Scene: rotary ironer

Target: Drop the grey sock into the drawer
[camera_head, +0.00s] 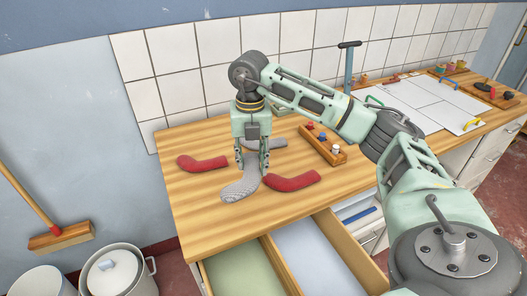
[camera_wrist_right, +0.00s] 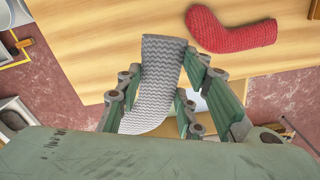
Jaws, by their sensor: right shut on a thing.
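A patterned grey sock (camera_head: 238,188) is between the fingers of my right gripper (camera_head: 252,163), which points down over the wooden worktop. The same grey sock shows between the fingers in the right wrist view (camera_wrist_right: 158,85). My right gripper (camera_wrist_right: 163,92) is shut on it there. I cannot tell whether the sock still touches the worktop. The open drawer (camera_head: 350,252) is at the front edge, below and to the right of the gripper. Its inside shows a green part and a pale blue part, with a wooden divider between. My left gripper is not in view.
Red socks lie left (camera_head: 202,164) and right (camera_head: 292,181) of the gripper; another grey sock (camera_head: 268,143) lies behind it. A wooden block with knobs (camera_head: 323,145) and a white panel board (camera_head: 430,105) stand further right. Pots (camera_head: 112,272) and a broom (camera_head: 60,237) are at left.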

